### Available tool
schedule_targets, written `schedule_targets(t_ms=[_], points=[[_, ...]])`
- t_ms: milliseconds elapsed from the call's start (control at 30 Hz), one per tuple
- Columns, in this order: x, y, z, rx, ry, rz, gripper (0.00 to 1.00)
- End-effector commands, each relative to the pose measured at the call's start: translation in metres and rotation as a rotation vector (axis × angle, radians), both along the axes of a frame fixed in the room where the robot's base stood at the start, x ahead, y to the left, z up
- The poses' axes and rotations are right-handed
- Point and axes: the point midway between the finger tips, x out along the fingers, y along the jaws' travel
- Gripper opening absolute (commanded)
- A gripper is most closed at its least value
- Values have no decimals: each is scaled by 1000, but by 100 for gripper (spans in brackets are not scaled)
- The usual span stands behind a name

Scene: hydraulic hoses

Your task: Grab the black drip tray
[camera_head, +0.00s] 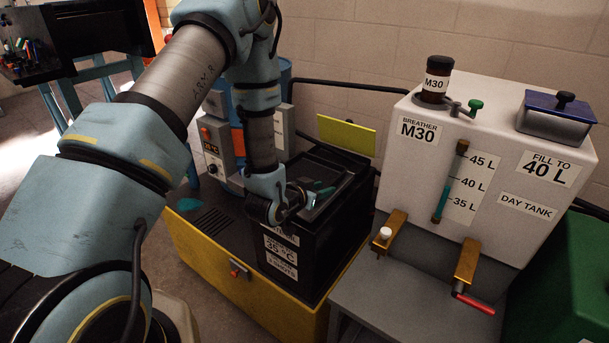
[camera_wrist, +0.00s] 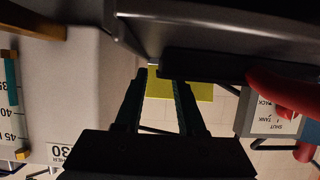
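A black open-topped box (camera_head: 292,238) with white labels stands on the yellow-edged base, and a dark tray-like shape (camera_head: 338,166) shows in its top. I cannot tell for sure whether that shape or the box is the black drip tray. A dark rim (camera_wrist: 240,66) crosses just beyond the right fingertip; contact cannot be told.
A white day tank (camera_head: 478,140) with brass valves stands to the right, and a yellow panel (camera_head: 347,135) is behind the box. A control box (camera_head: 216,147) stands to the left. A red part (camera_wrist: 285,95) is close at right in the wrist view. A black hose runs along the wall.

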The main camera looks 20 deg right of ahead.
Motion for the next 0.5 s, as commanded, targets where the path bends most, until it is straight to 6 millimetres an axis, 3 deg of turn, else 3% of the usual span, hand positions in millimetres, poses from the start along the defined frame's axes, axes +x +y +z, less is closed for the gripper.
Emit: schedule_targets(t_ms=[133,433,500], points=[[8,-14,-4,0,-1,0,39],[10,-18,-9,1,0,0,39],[10,-18,-9,1,0,0,31]])
